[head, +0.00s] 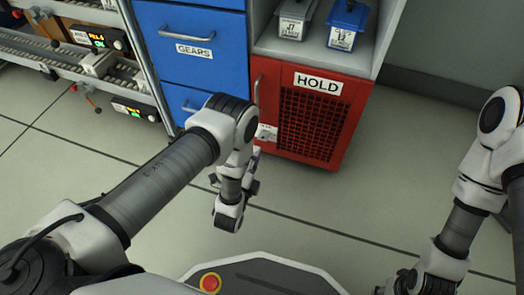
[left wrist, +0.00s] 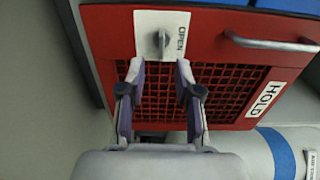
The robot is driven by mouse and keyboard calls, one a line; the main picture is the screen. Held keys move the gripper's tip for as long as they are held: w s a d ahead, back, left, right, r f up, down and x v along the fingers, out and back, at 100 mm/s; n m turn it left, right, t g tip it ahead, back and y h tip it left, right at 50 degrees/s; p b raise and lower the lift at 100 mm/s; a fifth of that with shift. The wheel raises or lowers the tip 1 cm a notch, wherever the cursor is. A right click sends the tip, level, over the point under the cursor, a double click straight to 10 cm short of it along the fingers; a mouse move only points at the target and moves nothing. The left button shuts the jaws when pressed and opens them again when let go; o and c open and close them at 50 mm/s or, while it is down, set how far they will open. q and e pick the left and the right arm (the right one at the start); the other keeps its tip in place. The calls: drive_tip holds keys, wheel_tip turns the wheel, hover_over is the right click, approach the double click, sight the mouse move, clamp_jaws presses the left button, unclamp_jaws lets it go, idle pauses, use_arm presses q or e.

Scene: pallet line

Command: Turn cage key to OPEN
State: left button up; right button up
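The red cage (head: 319,118) has a mesh door and a HOLD label. A white lock plate (head: 267,132) sits on its front and is partly hidden by my left arm in the head view. In the left wrist view the plate (left wrist: 177,20) reads OPEN beside a small grey key (left wrist: 161,40). The key's exact turn is hard to tell. My left gripper (left wrist: 160,66) is open, its two fingers apart, pointing at the plate with the key between and beyond the tips. It also shows in the head view (head: 232,205). My right gripper (head: 400,286) is at the bottom edge, its fingers unclear.
Blue drawers labelled GEARS (head: 194,50) stand left of the cage. Lidded bins, one grey (head: 292,22) and one blue (head: 346,25), sit on the shelf above it. A rack with small displays (head: 100,40) is at far left. The floor in front is clear.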

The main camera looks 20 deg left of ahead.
sight(262, 140)
use_arm(q)
drive_tip(key=w+b, duration=0.3)
drive_tip(key=w, duration=0.3)
drive_tip(key=shift+w+r, duration=0.1)
drive_tip(key=shift+w, duration=0.3)
clamp_jaws()
